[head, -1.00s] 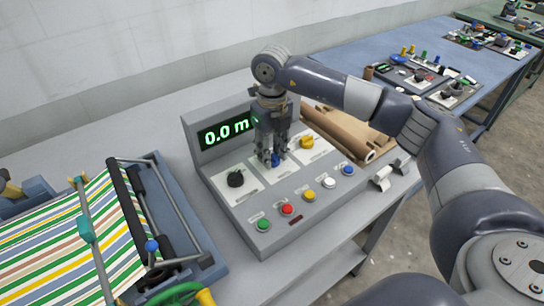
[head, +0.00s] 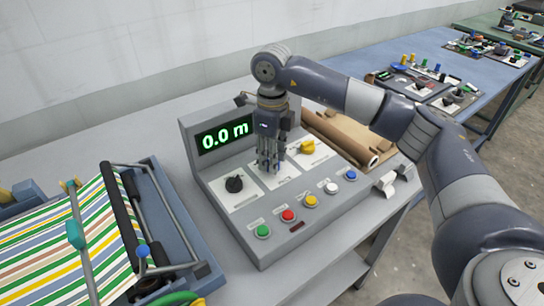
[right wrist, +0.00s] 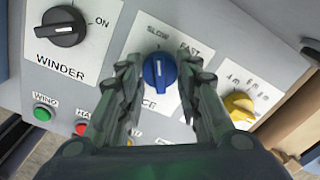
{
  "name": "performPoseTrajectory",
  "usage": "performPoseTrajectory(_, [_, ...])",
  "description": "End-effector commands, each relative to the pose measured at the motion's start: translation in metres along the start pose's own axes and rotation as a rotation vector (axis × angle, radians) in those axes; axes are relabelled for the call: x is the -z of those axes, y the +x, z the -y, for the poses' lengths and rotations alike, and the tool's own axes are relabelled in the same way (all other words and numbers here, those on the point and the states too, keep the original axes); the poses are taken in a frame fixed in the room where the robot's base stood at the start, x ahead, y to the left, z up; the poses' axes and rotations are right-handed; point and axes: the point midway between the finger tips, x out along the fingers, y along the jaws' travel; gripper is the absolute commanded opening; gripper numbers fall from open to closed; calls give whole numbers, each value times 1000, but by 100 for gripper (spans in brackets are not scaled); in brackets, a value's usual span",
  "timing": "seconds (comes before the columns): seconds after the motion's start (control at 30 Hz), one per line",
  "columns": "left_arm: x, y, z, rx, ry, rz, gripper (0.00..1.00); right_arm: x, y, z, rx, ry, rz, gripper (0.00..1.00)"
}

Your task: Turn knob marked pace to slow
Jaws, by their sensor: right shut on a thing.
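The pace knob (right wrist: 159,72) is blue with a white mark, and sits on a white plate labelled SLOW and FAST in the right wrist view. Its mark points up in that picture, toward SLOW. Part of the word PACE is hidden by a finger. My right gripper (right wrist: 160,95) has its fingers on both sides of the knob and is shut on it. In the head view my right gripper (head: 270,168) points down at the middle plate and hides the knob. My left gripper is not in view.
The black winder knob (head: 234,184) is left of the pace plate and a yellow knob (head: 307,147) is right. Several coloured buttons, including a red one (head: 288,215), line the panel's front. A display (head: 225,134) reads 0.0 m. Striped material (head: 70,245) lies at left.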

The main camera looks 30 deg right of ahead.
Motion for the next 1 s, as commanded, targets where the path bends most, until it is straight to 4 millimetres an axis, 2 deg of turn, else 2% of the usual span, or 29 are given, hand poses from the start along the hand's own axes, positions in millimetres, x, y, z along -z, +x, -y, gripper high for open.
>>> performPoseTrajectory(0.3, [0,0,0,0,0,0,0,0,-2,1,3,-2,3,8])
performPoseTrajectory(0.33, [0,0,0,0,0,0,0,0,-2,1,3,-2,3,34])
performPoseTrajectory(0.4, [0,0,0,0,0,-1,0,0,-2,1,3,-2,3,50])
performPoseTrajectory(0.43, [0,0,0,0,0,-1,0,0,-2,1,3,-2,3,54])
performPoseTrajectory(0.8, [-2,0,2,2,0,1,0,0,-3,0,2,-1,2,54])
performPoseTrajectory(0.87, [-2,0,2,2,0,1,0,-1,-8,1,2,-1,2,54])
performPoseTrajectory(1.0, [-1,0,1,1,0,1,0,-1,-31,1,3,-1,5,54])
